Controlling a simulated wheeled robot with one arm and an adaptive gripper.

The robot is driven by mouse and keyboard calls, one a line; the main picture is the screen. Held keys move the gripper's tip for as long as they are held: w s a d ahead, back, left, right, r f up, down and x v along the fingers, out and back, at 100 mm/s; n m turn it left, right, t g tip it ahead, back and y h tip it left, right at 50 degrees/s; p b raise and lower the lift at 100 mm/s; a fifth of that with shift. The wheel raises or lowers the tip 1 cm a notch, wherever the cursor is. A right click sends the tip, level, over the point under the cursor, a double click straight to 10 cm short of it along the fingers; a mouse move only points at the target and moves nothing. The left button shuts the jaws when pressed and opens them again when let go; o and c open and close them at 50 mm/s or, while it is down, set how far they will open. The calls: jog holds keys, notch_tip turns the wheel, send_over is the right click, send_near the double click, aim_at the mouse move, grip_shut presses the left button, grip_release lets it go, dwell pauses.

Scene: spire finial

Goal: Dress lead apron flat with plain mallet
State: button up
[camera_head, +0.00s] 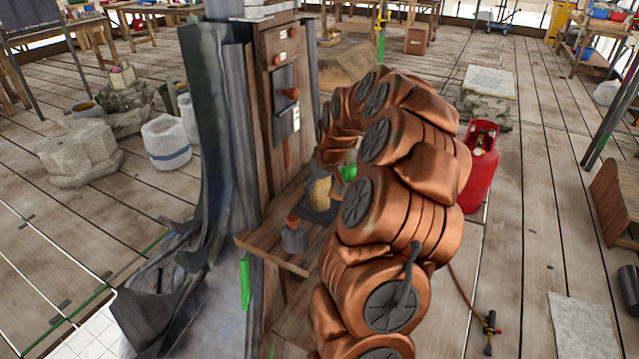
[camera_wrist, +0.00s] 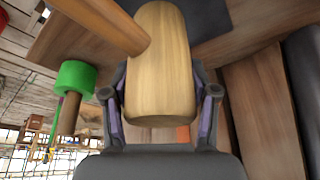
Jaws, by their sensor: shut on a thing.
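The plain mallet (camera_wrist: 160,60) has a pale, barrel-shaped wooden head and a browner handle running to the upper left in the wrist view. My gripper (camera_wrist: 160,85) is shut on the head, one finger on each side. In the head view the mallet's pale wood (camera_head: 321,192) shows beside the wooden post, and my copper arm hides most of the gripper. A dark grey flat piece (camera_head: 318,215) lies on the shelf below the mallet, and also shows in the wrist view (camera_wrist: 208,18). I cannot tell whether it is the lead apron.
A green-headed mallet (camera_wrist: 75,75) stands close left of my gripper. A grey tool with a brown knob (camera_head: 293,238) stands on the shelf (camera_head: 262,250). The wooden post (camera_head: 265,130) rises behind the shelf. A red gas bottle (camera_head: 480,170) stands on the floor to the right.

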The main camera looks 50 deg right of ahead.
jog(key=shift+r, duration=0.1)
jog(key=shift+r, duration=2.05)
jog(key=shift+f, duration=0.15)
notch_tip(320, 180, down, 4)
jog(key=shift+b, duration=1.25)
jog(key=shift+r, duration=0.2)
